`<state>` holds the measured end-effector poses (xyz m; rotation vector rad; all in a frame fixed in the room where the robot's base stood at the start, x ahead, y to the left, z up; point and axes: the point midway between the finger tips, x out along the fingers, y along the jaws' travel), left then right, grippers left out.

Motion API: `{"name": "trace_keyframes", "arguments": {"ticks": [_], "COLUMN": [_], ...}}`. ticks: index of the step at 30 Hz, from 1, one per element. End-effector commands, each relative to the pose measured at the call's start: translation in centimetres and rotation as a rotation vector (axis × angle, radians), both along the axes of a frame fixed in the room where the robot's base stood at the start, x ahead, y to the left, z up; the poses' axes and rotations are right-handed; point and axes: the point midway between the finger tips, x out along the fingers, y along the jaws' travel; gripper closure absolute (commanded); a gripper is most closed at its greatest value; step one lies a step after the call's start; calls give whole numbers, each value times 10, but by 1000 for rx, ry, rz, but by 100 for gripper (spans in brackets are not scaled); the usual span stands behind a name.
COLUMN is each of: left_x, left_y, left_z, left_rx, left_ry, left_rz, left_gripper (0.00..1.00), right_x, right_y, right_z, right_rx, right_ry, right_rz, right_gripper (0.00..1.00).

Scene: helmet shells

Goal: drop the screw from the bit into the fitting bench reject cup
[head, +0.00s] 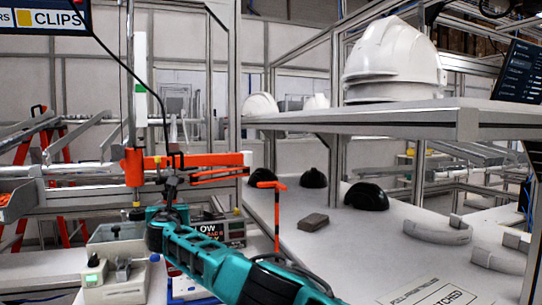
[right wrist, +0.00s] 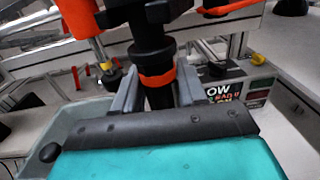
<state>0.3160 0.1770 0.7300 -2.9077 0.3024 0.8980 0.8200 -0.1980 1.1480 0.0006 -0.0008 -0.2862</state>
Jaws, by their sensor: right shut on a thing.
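My right gripper (head: 168,212) is at the end of my teal arm, over the fitting bench. In the right wrist view my right gripper (right wrist: 156,92) has its two grey fingers on either side of a black, upright screwdriver body (right wrist: 148,42) with an orange ring, and is shut on it. In the head view the dark screwdriver (head: 171,185) hangs under a black cable beside an orange arm. Its bit and any screw on it are hidden behind my gripper. I cannot clearly make out the reject cup. My left gripper is not in view.
A grey bin (head: 112,243) stands left of my gripper; a display box (head: 222,232) is close on its right. An orange bent post (head: 276,215) rises farther right. The white table (head: 340,245) holds black domes and a grey block. A white helmet (head: 392,60) sits on the shelf.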

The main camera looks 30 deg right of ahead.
Motion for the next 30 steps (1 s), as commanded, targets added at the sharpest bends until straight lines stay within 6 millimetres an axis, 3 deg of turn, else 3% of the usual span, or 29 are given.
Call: {"name": "trace_keyframes", "arguments": {"ticks": [5,18,30], "left_x": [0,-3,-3], "left_y": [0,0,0], "left_z": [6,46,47], "left_rx": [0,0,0], "left_ry": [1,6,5], "left_rz": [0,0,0], "left_gripper": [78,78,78], "right_x": [0,0,0], "right_y": [0,0,0], "right_z": [3,43,58], "right_rx": [1,1,2], "right_ry": [4,4,3], "right_rz": [-1,-1,0], "right_gripper": [100,100,100]}}
